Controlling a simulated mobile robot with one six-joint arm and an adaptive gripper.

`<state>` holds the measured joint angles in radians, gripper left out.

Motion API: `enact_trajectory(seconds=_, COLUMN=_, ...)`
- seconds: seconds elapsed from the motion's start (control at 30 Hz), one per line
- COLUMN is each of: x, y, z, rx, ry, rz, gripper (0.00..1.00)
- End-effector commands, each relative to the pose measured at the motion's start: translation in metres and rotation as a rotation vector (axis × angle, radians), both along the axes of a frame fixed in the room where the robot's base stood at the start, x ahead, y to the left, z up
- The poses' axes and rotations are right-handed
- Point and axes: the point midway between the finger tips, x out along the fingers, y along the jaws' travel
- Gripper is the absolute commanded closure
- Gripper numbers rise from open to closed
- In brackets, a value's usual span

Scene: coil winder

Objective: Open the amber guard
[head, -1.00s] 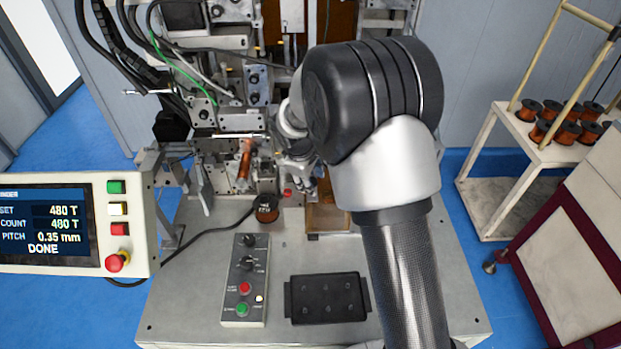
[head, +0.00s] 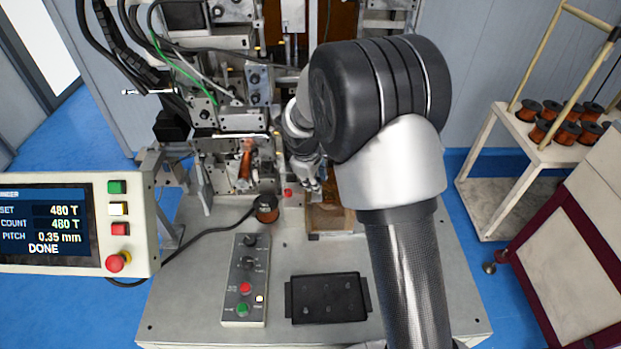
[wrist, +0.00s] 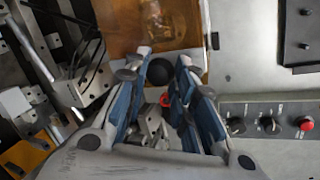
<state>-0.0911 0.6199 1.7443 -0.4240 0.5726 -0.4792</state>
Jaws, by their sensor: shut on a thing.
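The amber guard (head: 328,219) is a see-through amber panel low on the machine, to the right of the copper coil (head: 245,166). It fills the top middle of the wrist view (wrist: 152,25), with a rounded shape showing dimly through it. My gripper (head: 312,187) is at the guard's left side in the head view. In the wrist view my gripper (wrist: 167,66) has its blue-padded fingers on either side of a round black knob (wrist: 160,72) at the guard's edge, and is shut on it. My arm hides part of the guard in the head view.
A dark spool (head: 267,208) stands left of the guard. A button panel (head: 244,280) and a black tray (head: 327,299) lie on the front of the bench. A screen (head: 50,225) reads DONE. A cart with copper spools (head: 553,112) stands at right.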

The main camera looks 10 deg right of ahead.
Motion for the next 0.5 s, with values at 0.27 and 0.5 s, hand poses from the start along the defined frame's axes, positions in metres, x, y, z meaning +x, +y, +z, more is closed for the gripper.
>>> enact_trajectory(seconds=0.27, x=-0.015, y=-0.07, z=0.001, rx=-0.001, ry=0.002, rz=-0.007, gripper=1.0)
enact_trajectory(seconds=0.5, x=-0.018, y=-0.089, z=0.0, rx=-0.001, ry=0.001, rz=-0.003, gripper=1.0)
